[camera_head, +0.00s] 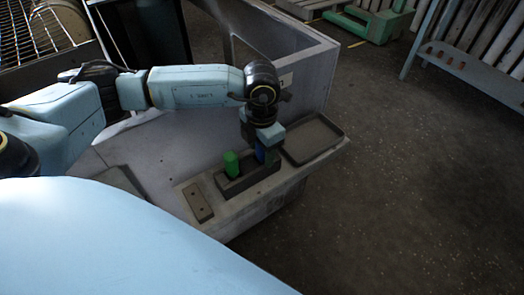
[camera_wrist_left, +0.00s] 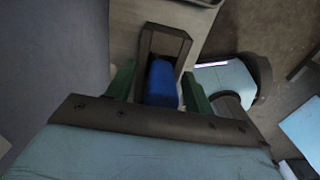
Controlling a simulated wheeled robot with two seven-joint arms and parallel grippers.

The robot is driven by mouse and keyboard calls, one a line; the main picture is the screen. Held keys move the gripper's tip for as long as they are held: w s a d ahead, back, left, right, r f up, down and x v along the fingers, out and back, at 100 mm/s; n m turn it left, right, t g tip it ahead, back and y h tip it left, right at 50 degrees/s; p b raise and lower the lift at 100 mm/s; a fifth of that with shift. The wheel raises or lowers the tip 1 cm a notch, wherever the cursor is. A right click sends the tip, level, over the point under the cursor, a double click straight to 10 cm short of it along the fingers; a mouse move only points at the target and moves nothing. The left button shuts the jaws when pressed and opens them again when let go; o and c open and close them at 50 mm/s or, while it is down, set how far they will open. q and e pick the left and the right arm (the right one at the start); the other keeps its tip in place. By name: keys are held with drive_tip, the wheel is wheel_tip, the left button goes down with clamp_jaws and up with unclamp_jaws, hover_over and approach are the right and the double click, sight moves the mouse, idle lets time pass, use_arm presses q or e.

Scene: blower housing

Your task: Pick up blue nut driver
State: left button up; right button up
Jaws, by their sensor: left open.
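The blue nut driver (camera_head: 260,153) stands upright in a dark holder (camera_head: 233,187) on the bench ledge. In the left wrist view its blue handle (camera_wrist_left: 162,84) sits between the two green fingers of my left gripper (camera_wrist_left: 160,86). The fingers are apart, with a gap visible on each side of the handle. In the head view my left gripper (camera_head: 264,147) is right above and around the driver and partly hides it. My right gripper is not in view.
A dark empty tray (camera_head: 313,138) lies to the right. A bench wall (camera_head: 312,75) rises behind.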

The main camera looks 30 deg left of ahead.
use_arm(q)
drive_tip(key=shift+c, duration=0.4)
clamp_jaws()
drive_tip(key=shift+r, duration=0.1)
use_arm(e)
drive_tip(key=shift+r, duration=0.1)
use_arm(q)
drive_tip(key=shift+r, duration=0.2)
wheel_tip(320, 180, up, 3)
drive_tip(key=shift+f+p, duration=0.2)
drive_tip(key=shift+p, duration=0.45)
drive_tip(key=shift+r+p, duration=1.05)
drive_tip(key=shift+r, duration=2.4)
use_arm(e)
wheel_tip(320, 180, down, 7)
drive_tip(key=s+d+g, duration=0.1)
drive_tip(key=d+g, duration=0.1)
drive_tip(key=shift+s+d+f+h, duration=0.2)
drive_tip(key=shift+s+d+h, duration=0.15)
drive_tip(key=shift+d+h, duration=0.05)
